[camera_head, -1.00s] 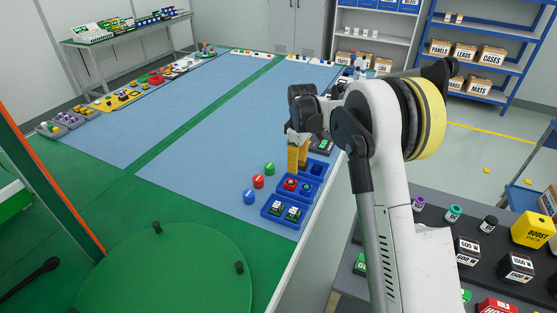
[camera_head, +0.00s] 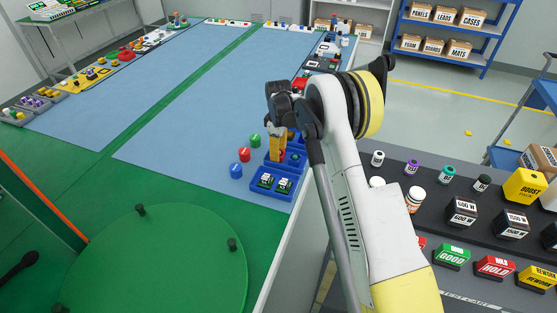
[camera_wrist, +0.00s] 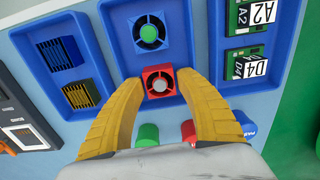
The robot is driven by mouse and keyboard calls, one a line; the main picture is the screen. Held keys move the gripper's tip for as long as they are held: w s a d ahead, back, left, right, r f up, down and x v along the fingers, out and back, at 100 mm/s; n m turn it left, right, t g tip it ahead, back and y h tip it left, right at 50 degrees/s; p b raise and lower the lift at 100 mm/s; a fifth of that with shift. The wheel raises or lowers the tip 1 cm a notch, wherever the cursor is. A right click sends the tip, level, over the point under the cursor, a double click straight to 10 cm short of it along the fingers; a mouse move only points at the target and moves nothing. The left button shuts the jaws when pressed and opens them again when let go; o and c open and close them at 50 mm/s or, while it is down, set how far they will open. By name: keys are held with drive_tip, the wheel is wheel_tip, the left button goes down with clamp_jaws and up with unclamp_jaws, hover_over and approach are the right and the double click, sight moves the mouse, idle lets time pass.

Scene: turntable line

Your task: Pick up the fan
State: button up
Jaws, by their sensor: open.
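A square red fan (camera_wrist: 160,82) with a pale round hub sits in a blue tray (camera_wrist: 114,40). My gripper (camera_wrist: 158,78) is open, with one yellow finger on each side of the red fan. I cannot tell whether the fingers touch it. In the head view, my gripper (camera_head: 277,153) is down at the tray on the bench's right side, and its fingers partly hide the tray.
Beside the tray are a tray of circuit boards (camera_wrist: 248,58) and one holding blue and yellow finned blocks (camera_wrist: 60,52). Green (camera_head: 254,140), red (camera_head: 244,155) and blue (camera_head: 235,171) knobs stand close by. The blue mat (camera_head: 185,95) further left is clear.

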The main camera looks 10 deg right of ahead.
drive_tip(key=shift+f, duration=0.5)
drive_tip(key=shift+r, duration=0.1)
drive_tip(key=c, duration=0.8)
drive_tip(key=shift+o, duration=0.2)
drive_tip(key=shift+r, duration=0.15)
